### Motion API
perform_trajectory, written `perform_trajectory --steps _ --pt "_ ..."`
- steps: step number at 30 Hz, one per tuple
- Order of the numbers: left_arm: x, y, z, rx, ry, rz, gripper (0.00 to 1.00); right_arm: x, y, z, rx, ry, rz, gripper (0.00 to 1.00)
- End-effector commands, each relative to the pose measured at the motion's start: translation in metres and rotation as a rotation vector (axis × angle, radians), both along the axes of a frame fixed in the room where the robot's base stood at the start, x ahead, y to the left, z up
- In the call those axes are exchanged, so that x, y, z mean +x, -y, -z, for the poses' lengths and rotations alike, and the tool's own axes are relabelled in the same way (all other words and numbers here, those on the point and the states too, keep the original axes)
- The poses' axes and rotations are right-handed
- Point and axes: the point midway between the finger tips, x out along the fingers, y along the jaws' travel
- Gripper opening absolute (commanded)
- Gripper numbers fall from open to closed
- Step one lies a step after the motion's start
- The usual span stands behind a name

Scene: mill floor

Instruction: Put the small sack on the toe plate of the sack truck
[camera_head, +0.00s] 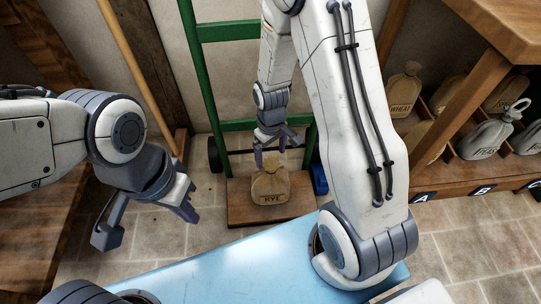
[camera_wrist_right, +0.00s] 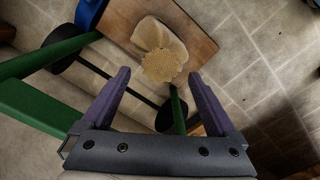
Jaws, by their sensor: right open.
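The small sack (camera_head: 270,187), tan and marked RYE, stands upright on the brown wooden toe plate (camera_head: 238,214) of the green sack truck (camera_head: 201,72). My right gripper (camera_head: 271,158) is open just above the sack's top. In the right wrist view the sack (camera_wrist_right: 160,52) sits on the plate (camera_wrist_right: 198,36), beyond the open, empty fingers (camera_wrist_right: 160,92), apart from them. My left gripper (camera_head: 150,222) hangs at the left over the floor, away from the sack, with its fingers apart and nothing between them.
A wooden shelf (camera_head: 455,190) at the right holds several sacks in bays marked with letters, including a wheat sack (camera_head: 403,90) and a grey peas sack (camera_head: 487,135). A blue object (camera_head: 320,179) lies right of the toe plate. Tiled floor (camera_head: 205,190) is clear left of it.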

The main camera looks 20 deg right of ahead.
Motion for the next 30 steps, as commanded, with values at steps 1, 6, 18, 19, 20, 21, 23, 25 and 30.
perform_trajectory --steps 1,6,18,19,20,21,23,25,30 --pt "0.0 0.0 -0.016 0.0 0.0 0.0 0.0 0.001 0.0 -0.02 0.0 0.003 0.0 0.94" --pt "0.0 0.0 -0.034 0.0 0.0 0.0 0.0 0.0 0.0 -0.047 0.0 0.002 0.0 0.94" --pt "0.0 0.0 -0.043 0.0 0.0 0.0 0.0 -0.014 -0.038 -0.105 0.008 0.019 -0.052 0.94" --pt "0.0 0.0 -0.043 0.0 0.0 0.0 0.0 -0.021 -0.048 -0.116 0.011 0.022 -0.068 0.94" --pt "0.0 0.0 -0.043 0.0 0.0 0.0 0.0 -0.029 -0.059 -0.128 0.016 0.027 -0.083 0.94" --pt "0.0 0.0 -0.043 0.0 0.0 0.0 0.0 -0.042 -0.072 -0.144 0.021 0.03 -0.107 0.94" --pt "0.0 0.0 -0.043 0.0 0.0 0.0 0.0 -0.065 -0.091 -0.167 0.032 0.032 -0.14 0.94" --pt "0.0 0.0 -0.042 0.0 0.0 0.0 0.0 -0.094 -0.108 -0.189 0.046 0.032 -0.178 0.94" --pt "0.0 0.0 -0.042 0.0 0.0 0.0 0.0 -0.156 -0.126 -0.224 0.075 0.024 -0.254 0.94"
